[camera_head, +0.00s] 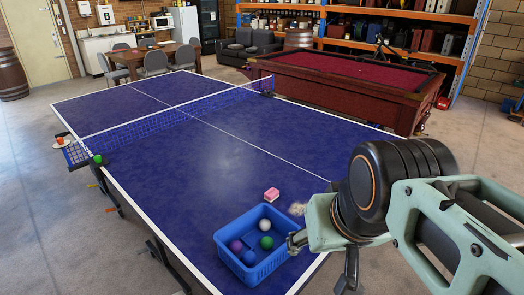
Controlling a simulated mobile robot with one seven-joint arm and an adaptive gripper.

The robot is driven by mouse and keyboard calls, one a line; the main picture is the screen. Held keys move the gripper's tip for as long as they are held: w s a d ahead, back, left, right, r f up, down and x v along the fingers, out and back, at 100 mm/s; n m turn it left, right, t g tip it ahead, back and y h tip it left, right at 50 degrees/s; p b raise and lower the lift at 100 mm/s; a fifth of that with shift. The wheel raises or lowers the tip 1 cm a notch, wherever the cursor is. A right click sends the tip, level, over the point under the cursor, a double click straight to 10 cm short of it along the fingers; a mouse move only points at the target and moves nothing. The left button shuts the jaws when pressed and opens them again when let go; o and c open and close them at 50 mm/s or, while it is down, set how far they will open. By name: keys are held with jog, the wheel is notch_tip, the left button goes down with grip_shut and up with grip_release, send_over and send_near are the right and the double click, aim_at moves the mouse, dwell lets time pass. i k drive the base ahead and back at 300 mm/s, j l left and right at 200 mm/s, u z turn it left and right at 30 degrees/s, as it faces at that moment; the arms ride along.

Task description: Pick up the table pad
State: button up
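No thing in view is plainly a table pad. A small pink and white block (271,194) lies on the blue table-tennis table (190,185), just behind the blue basket (283,262). A small beige lump (296,208) is to the right of the pink block, beside my arm. I cannot tell whether either is the pad. My gripper (293,243) is at the basket's right edge in the picture, near its rim. Its fingers are small and partly hidden by my wrist, so I cannot tell whether they are open or touching the basket.
The basket holds several balls, including white (265,225), green (267,242) and purple (236,246) ones. A net (165,122) crosses the table. A green object (97,159) sits near its left end. A pool table (345,85) stands behind. The table's middle is clear.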

aim_at(271, 195)
jog(key=i+l, duration=0.15)
jog(key=l, duration=0.2)
jog(key=i+l, duration=0.2)
jog(key=i+l+u, duration=0.1)
jog(key=l, duration=0.35)
jog(key=i+l, duration=0.2)
jog(key=l, duration=0.15)
